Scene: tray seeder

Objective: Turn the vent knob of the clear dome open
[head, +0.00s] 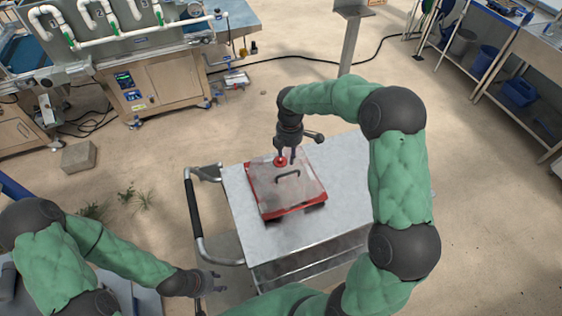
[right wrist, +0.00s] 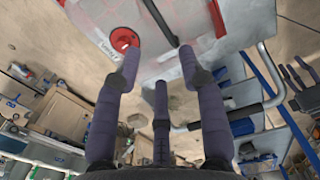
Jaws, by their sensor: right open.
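The clear dome (head: 262,196) with a red rim sits on a grey-topped cart. A dark handle (head: 288,174) crosses its top, and the round red vent knob (head: 281,162) is near its far edge. My right gripper (head: 288,156) is open, pointing down at the knob. In the right wrist view the knob (right wrist: 124,39) lies just beyond the left fingertip of the right gripper (right wrist: 160,62), not centred between the fingers; I cannot tell whether they touch. My left gripper (head: 213,282) is low at the left of the cart, empty, with its fingers apart.
The cart top (head: 338,182) is clear around the dome. A black push handle (head: 194,212) stands on the cart's left side. A grey post (head: 350,40) rises behind the cart. A seeder machine (head: 150,80) is at the back left, and a bench with blue bins (head: 518,92) at the right.

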